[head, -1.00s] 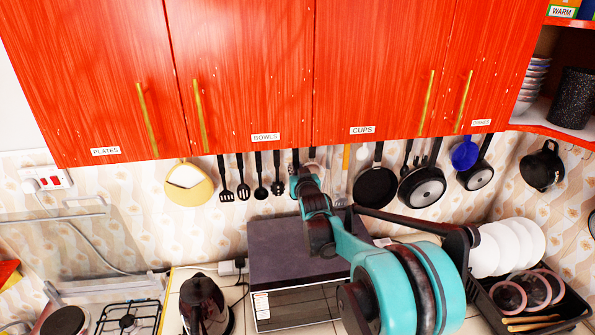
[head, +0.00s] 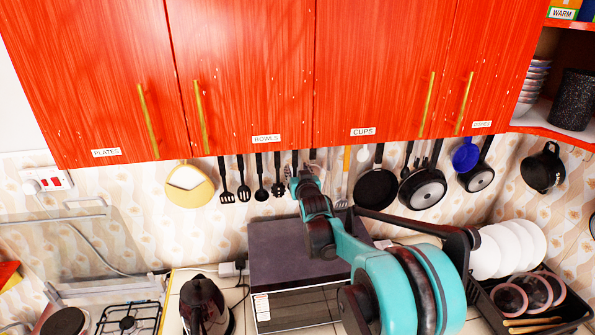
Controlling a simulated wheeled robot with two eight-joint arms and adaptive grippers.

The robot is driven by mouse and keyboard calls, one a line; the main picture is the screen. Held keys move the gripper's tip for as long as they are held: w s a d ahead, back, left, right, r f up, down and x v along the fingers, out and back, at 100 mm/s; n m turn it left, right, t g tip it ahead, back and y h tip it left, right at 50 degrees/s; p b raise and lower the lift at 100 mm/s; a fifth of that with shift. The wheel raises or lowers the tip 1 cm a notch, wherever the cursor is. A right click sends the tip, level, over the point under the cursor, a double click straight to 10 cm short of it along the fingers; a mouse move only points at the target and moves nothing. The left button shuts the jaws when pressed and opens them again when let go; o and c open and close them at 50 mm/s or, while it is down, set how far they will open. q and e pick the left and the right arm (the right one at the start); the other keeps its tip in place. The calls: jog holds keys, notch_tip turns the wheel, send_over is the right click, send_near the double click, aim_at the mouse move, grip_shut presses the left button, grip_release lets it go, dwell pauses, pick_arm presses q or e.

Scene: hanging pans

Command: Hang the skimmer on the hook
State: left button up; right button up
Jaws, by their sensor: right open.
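My right gripper (head: 303,178) is at the wall below the cabinets, at the right end of the row of black utensils. It is open, seen from behind, with its fingertips small and partly covered by my own arm. A black handle (head: 295,158) hangs straight down just behind the gripper; the lower part of that utensil is hidden, so I cannot tell for sure that it is the skimmer. Several black utensils hang to its left, among them a slotted turner (head: 227,196). The hooks under the cabinet edge are too small to make out. My left gripper is not in view.
Red cabinets (head: 240,70) overhang the wall. Black pans (head: 376,188) hang right of my gripper, and a yellow pan (head: 189,186) hangs left. A microwave (head: 285,250) stands below my arm. A kettle (head: 203,303) and a dish rack (head: 530,315) with plates flank it.

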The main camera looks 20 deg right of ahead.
jog(key=shift+s, duration=0.1)
jog(key=v, duration=1.2)
jog(key=s+a+f+n+g+y+b, duration=0.1)
jog(key=s+a+f+g+b, duration=0.2)
jog(key=s+f, duration=0.6)
jog(key=s+a+f+n+g+y+b, duration=0.1)
jog(key=s+a+f+g+b, duration=0.2)
jog(key=s+a+f+b, duration=0.4)
jog(key=s+a+f+n+g+y+b, duration=0.1)
jog(key=s+a+f+g+y+b, duration=0.1)
jog(key=s+a+f+b, duration=0.3)
jog(key=s+f+g+b, duration=0.1)
jog(key=s+f+b, duration=0.3)
jog(key=s+f, duration=0.4)
notch_tip(320, 180, down, 6)
jog(key=shift+s+a+r+b, duration=0.15)
jog(key=shift+s+a+b, duration=0.05)
jog(key=shift+a+b, duration=0.15)
dwell(1.4)
